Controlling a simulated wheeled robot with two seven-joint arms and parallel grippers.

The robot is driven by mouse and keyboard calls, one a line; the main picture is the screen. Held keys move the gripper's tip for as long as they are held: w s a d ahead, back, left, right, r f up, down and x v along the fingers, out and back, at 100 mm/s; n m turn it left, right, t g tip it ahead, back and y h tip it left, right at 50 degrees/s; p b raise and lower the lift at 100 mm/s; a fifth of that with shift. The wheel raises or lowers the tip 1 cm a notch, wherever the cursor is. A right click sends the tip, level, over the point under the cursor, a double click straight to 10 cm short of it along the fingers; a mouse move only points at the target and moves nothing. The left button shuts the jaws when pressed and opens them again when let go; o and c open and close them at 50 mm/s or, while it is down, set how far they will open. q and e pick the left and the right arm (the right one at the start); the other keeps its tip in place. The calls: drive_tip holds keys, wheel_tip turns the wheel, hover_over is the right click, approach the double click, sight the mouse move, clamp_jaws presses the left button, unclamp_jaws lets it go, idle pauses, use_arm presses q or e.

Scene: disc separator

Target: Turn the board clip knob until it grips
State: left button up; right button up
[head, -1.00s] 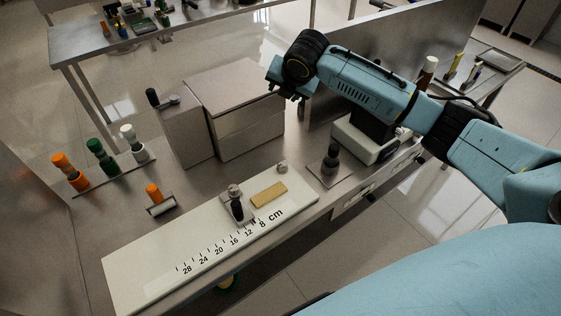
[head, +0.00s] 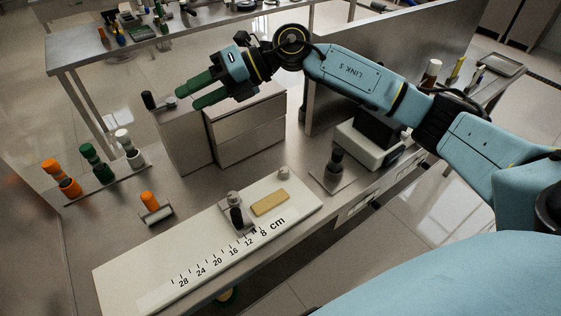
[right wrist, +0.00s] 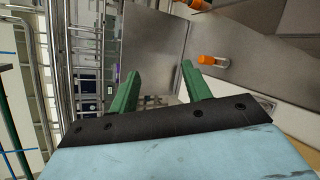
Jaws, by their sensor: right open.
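The white board (head: 135,275) with a centimetre scale lies along the bench front. On it sits a small metal clip with a black knob or handle (head: 237,216) and a grey knob (head: 233,198); which one is the clip's knob I cannot tell. A tan bar (head: 270,202) lies beside the clip. My right gripper (head: 188,97) is open and empty, with green fingers, above the steel box at the back left, well away from the clip. Its spread fingers also show in the right wrist view (right wrist: 160,75), with nothing between them. My left gripper is not in view.
A steel box (head: 181,145) with a black-handled lever (head: 149,100) stands near my right fingers. Orange, green and white pegs stand at the left. An orange-topped part (head: 148,199) sits behind the board; a dark post (head: 335,162) stands to its right.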

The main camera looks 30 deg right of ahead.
drive_tip(key=s+d+f+m+g+h, duration=0.1)
drive_tip(key=s+d+f+g+h, duration=0.1)
drive_tip(key=d+f+h, duration=0.4)
drive_tip(key=m+g+h+b, duration=0.1)
drive_tip(key=m+g+h, duration=0.1)
drive_tip(key=m+h, duration=0.45)
hover_over(284, 170)
wheel_tip(284, 170, down, 7)
drive_tip(key=shift+n+h, duration=0.35)
drive_tip(key=shift+h, duration=0.1)
wheel_tip(284, 170, down, 13)
drive_tip(key=shift+r, duration=0.15)
drive_tip(key=shift+c, duration=0.5)
drive_tip(key=c, duration=0.9)
